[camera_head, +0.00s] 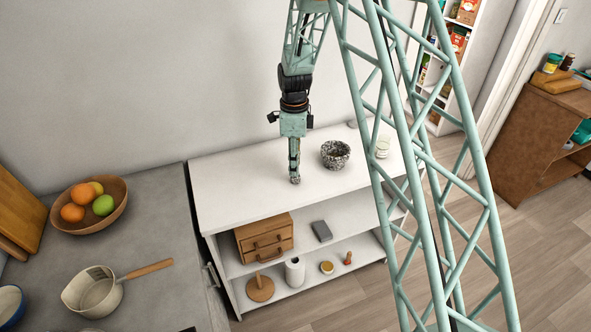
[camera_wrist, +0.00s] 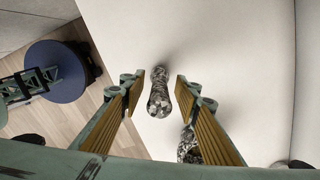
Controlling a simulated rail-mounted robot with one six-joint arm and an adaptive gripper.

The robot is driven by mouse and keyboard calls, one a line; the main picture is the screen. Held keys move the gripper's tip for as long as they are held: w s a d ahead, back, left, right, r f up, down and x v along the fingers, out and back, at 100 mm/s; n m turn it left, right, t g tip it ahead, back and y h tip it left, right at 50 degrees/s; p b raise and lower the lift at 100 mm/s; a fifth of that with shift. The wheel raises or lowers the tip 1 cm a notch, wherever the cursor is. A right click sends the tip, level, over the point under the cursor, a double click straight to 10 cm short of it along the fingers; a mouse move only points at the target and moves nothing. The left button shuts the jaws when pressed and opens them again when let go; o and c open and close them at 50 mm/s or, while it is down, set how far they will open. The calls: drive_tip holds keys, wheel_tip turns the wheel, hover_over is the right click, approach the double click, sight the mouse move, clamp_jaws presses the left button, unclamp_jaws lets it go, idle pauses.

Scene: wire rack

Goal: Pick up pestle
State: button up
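The pestle (camera_wrist: 159,92) is a speckled grey-black stone piece. In the wrist view it lies between the two fingertips of my gripper (camera_wrist: 157,86), with a gap on each side. The fingers, with ribbed yellow-brown pads, are open. In the head view my gripper (camera_head: 294,170) points straight down at the white top of the shelf unit, and the pestle is mostly hidden at its tips. Whether it touches the pestle's height exactly I cannot tell.
A speckled stone mortar (camera_head: 336,154) stands right of my gripper; it is partly hidden behind the right finger in the wrist view (camera_wrist: 188,148). A glass jar (camera_head: 383,147) stands further right. The white shelf top (camera_head: 235,185) is clear to the left. The wall is behind.

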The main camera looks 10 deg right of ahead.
drive_tip(key=shift+f, duration=1.65)
drive_tip(key=shift+c, duration=0.2)
clamp_jaws()
drive_tip(key=shift+r, duration=0.2)
drive_tip(key=shift+r, duration=1.45)
drive_tip(key=shift+s+r, duration=0.1)
drive_tip(key=shift+r, duration=0.05)
drive_tip(key=s+r+b, duration=0.1)
drive_tip(key=s, duration=1.4)
drive_tip(key=shift+s+r, duration=0.25)
drive_tip(key=shift+s, duration=0.15)
